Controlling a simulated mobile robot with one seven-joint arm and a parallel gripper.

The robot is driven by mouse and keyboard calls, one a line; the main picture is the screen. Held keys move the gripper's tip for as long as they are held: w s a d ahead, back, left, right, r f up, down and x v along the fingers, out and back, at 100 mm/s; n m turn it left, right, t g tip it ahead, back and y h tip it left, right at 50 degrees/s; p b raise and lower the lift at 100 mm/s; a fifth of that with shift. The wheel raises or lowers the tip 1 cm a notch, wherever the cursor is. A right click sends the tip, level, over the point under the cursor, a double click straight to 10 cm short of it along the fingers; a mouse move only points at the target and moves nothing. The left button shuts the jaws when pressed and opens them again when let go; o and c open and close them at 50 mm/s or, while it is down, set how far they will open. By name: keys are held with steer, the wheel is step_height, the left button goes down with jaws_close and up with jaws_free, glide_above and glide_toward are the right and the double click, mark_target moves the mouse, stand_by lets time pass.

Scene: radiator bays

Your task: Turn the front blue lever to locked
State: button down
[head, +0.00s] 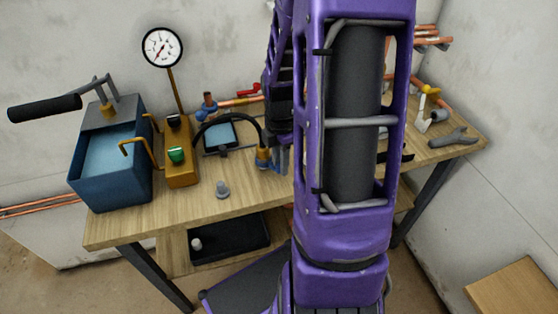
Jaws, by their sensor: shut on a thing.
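A blue part, seemingly the front blue lever (268,166), sits at the yellow-banded end fitting (262,153) of a black hose on the bench. My gripper (280,160) is beside this fitting, pointing down, and is shut on the blue part. The fingers and my arm hide much of the contact, so the lever's exact angle cannot be told. Another blue fitting (207,110) is farther back on the copper pipe (240,101).
A blue tank (110,185) with a black-handled pump and a yellow manifold (181,172) stand on the left of the wooden bench (165,215). A pressure gauge (162,47) rises behind.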

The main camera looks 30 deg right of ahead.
steer(key=shift+d, duration=0.1)
stand_by(0.5)
steer(key=c, duration=0.7)
jaws_free()
steer(key=shift+o, duration=0.2)
step_height(320, 180, up, 18)
steer(key=p, duration=0.3)
steer(key=shift+f, duration=0.25)
steer(key=shift+w, duration=0.1)
